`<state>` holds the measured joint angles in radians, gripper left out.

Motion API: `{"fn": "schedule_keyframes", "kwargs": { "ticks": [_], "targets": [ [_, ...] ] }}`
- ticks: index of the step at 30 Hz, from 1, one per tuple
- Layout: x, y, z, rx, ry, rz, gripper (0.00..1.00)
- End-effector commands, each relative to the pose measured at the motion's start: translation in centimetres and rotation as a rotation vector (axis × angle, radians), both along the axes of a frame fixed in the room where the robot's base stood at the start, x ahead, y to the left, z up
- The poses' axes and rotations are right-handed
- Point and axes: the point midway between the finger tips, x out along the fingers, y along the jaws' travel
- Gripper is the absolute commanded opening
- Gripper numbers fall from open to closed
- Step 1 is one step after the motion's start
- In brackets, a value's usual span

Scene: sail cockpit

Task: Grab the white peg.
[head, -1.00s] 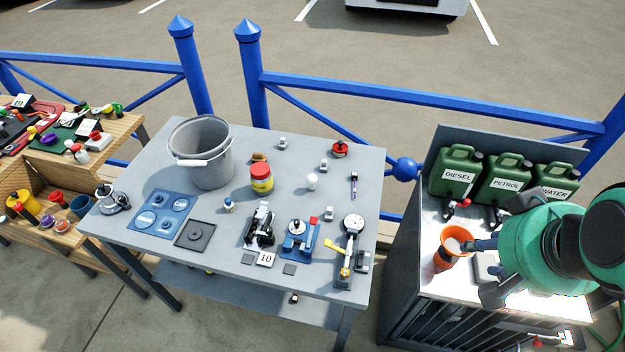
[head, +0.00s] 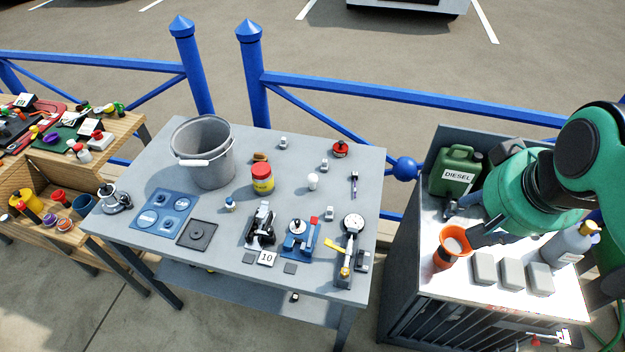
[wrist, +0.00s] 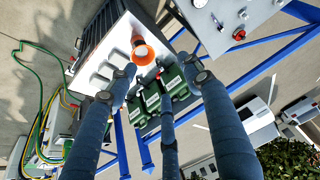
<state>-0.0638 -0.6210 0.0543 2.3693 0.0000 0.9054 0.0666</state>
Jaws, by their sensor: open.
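I cannot surely pick out the white peg. A small white rounded object (head: 313,181) stands on the grey table (head: 262,140), right of the red-and-yellow jar, and is too small to name. My gripper (head: 462,224) is over the right-hand cabinet, open and empty, far from that object. In the wrist view my gripper's (wrist: 158,92) dark blue fingers are spread apart with nothing between them but the green cans beyond. An orange funnel-like cup (head: 446,256) with a pale inside stands close below the fingers; it also shows in the wrist view (wrist: 143,56).
A grey bucket (head: 203,150) stands at the table's back left. Small fixtures crowd the table's front. The cabinet holds a green DIESEL can (head: 456,172), grey blocks (head: 511,273) and a grey bottle (head: 570,245). A blue railing (head: 430,100) runs behind.

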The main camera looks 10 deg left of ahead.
Motion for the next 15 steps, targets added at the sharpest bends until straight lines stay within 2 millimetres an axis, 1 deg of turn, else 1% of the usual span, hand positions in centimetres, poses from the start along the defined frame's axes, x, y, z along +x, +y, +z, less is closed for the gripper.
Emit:
{"fn": "schedule_keyframes", "kwargs": {
  "ticks": [1, 7, 11, 15],
  "targets": [
    [1.3, 0.7, 0.4, 0.005, 0.017, 0.005, 0.5],
    [6.3, 3.4, 1.3, 0.021, 0.07, 0.006, 0.5],
    [9.4, 5.5, 1.3, 0.028, 0.105, 0.007, 0.5],
    [12.8, 8.0, 0.9, 0.034, 0.143, 0.008, 0.5]
  ]
}}
